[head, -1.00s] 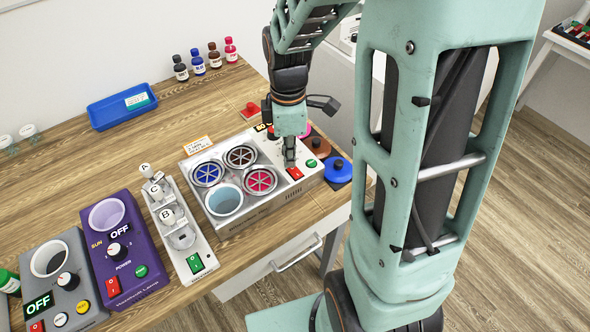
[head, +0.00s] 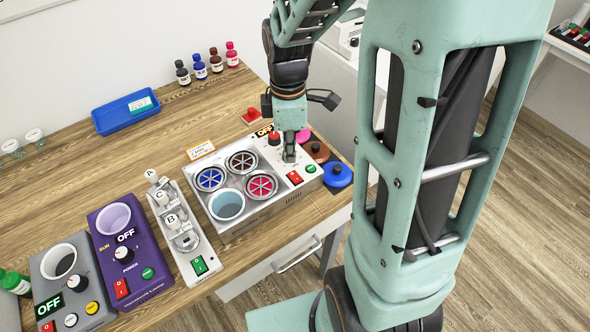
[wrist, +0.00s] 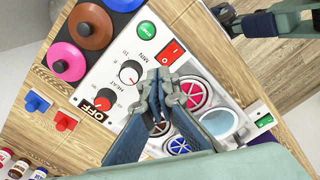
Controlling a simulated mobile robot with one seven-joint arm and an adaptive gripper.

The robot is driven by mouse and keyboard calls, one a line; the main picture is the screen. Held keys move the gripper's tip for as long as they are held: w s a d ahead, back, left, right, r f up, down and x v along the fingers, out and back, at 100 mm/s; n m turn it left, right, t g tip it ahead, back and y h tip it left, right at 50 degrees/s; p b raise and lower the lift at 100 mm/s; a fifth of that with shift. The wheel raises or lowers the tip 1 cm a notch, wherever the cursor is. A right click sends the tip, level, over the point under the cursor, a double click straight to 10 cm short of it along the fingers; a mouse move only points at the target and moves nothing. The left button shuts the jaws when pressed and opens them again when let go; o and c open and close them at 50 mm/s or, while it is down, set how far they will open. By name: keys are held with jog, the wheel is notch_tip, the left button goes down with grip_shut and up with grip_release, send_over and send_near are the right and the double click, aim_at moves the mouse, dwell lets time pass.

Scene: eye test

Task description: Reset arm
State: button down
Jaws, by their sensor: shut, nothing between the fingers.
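My gripper (head: 289,158) is shut and empty. It points down over the right part of a white heater box (head: 246,214), just behind the box's red switch (head: 295,177). Whether the tips touch the panel I cannot tell. The box's small display (wrist: 97,104) reads OFF. My arm hangs down from the top of the head view.
Blue (head: 337,175), brown (head: 316,151) and pink knobbed discs lie right of the box, near the table edge. A white switch strip (head: 190,250), a purple lamp unit (head: 135,265) and a grey unit (head: 70,285) stand left. A blue tray (head: 115,118) and several bottles are behind.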

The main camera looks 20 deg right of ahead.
notch_tip(320, 180, up, 3)
jog(key=shift+f+p, duration=0.1)
jog(key=shift+p, duration=0.8)
